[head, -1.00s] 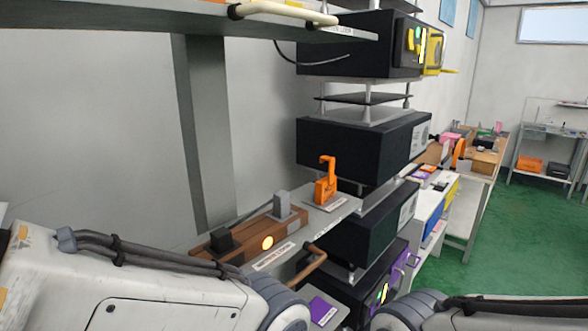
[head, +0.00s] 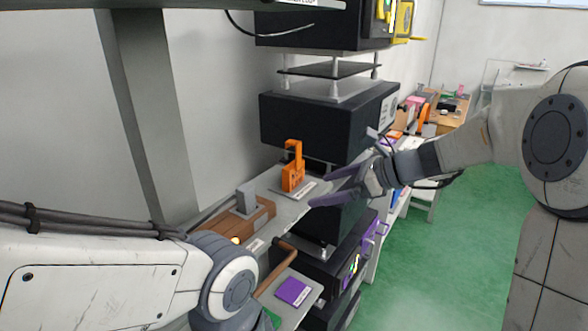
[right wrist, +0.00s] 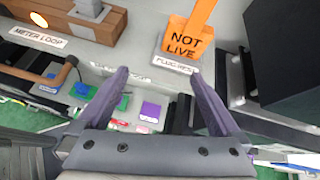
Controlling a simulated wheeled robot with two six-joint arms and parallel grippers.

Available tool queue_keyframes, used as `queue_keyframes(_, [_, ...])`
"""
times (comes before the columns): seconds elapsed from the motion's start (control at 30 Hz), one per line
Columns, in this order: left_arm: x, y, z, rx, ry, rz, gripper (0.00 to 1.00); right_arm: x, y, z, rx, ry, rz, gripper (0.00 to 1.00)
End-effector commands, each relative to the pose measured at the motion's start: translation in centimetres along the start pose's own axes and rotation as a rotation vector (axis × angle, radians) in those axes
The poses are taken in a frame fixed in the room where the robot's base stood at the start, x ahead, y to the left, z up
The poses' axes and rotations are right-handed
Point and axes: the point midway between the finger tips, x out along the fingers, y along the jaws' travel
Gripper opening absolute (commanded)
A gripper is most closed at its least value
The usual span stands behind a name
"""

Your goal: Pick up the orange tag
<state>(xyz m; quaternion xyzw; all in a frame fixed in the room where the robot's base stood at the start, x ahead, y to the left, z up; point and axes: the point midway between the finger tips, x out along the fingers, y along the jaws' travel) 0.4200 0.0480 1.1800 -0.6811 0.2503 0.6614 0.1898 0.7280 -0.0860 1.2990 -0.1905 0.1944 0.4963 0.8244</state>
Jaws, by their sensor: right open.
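The orange tag (head: 292,178) stands upright on a grey shelf (head: 272,228) and has a hooked upper part. In the right wrist view the tag (right wrist: 187,42) reads "NOT LIVE" and its top is cut off by the frame edge. My right gripper (head: 320,189) is open and empty, to the right of the tag and apart from it, with its purple fingers pointing left. In the right wrist view the tag lies beyond the open fingers (right wrist: 160,76), toward the right one. My left arm shows at lower left, but its gripper is not in view.
A wooden block (head: 250,216) with a grey lever (head: 246,197) and a lit lamp stands left of the tag. A black box (head: 325,120) stands behind it. Below are a brown handle (head: 272,272) and a purple piece (head: 293,291). Green floor is open at right.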

Motion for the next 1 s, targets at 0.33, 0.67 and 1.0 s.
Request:
queue_keyframes(0.33, [-1.1, 0.1, -0.1, 0.001, 0.0, 0.0, 0.62, 1.5, -3.3, 3.5, 0.169, -0.141, -0.05, 1.0])
queue_keyframes(0.67, [-2.5, 0.2, -0.1, 0.003, 0.0, 0.0, 0.62, 4.6, -3.6, 4.1, 0.167, -0.139, -0.051, 1.0])
queue_keyframes(1.0, [-4.7, 0.3, -0.3, 0.007, 0.0, 0.0, 0.62, 8.8, -4.1, 4.8, 0.164, -0.138, -0.053, 1.0])
